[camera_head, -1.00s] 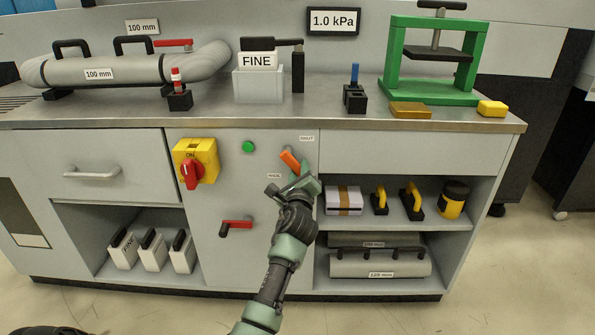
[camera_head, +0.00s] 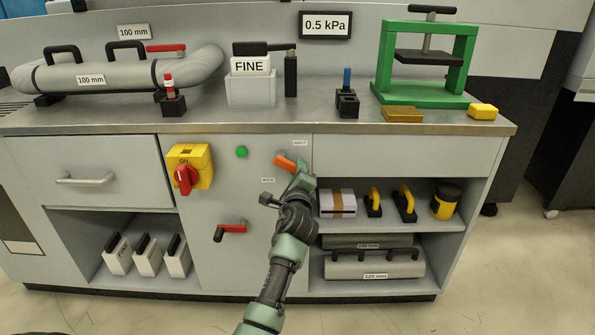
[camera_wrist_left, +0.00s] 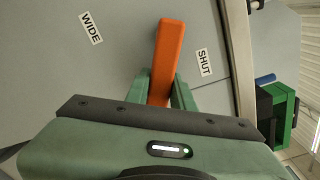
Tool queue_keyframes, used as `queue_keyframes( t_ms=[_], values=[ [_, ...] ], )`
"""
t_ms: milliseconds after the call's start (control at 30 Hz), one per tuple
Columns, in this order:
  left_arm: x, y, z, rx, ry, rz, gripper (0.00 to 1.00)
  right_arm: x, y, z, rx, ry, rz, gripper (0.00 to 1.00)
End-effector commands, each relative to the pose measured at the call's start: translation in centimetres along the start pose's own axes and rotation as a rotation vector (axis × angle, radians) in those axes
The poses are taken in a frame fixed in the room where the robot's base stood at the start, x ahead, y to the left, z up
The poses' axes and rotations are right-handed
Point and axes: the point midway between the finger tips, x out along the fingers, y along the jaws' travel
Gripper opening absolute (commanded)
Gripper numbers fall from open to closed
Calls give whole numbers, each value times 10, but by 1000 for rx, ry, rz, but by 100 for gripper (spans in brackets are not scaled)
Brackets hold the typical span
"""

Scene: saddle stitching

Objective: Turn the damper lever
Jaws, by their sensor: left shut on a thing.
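The damper lever (camera_head: 284,161) is an orange bar on the grey cabinet front, slanting down to the right in the head view. It lies between the SHUT label (camera_head: 300,142) and the WIDE label (camera_head: 268,180). My left gripper (camera_head: 298,170) is shut on the lever's right end. In the left wrist view the orange lever (camera_wrist_left: 166,60) runs between the two green fingers (camera_wrist_left: 159,92), with WIDE to its left and SHUT to its right. The gauge display (camera_head: 326,25) above the bench reads 0.5 kPa. My right gripper is not in view.
A yellow switch box with a red knob (camera_head: 184,180), a green button (camera_head: 241,152) and a red-handled lever (camera_head: 231,230) share the panel. Shelves with yellow-handled tools (camera_head: 404,203) lie to the right. The bench edge (camera_head: 245,133) runs above.

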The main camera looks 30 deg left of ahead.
Motion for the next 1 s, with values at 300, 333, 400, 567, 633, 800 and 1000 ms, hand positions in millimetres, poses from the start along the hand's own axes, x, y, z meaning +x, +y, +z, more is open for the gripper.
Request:
queue_keyframes(
  t_ms=[300, 333, 400, 567, 633, 800, 1000],
  values=[
    [0, 1, -1, 1, 1, 2, 45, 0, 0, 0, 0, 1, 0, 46],
    [0, 1, -1, 1, 1, 2, 45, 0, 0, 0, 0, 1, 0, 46],
    [0, 1, -1, 1, 1, 2, 45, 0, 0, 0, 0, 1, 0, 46],
    [-4, 0, -1, 2, 1, 1, 45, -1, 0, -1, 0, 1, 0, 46],
    [-11, 0, -1, 2, 2, 1, 45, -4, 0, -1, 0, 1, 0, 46],
    [-40, 0, -1, 2, 3, 2, 45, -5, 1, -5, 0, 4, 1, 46],
    [-69, 1, -1, 2, 2, 3, 45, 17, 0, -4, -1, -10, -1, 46]
  ],
)
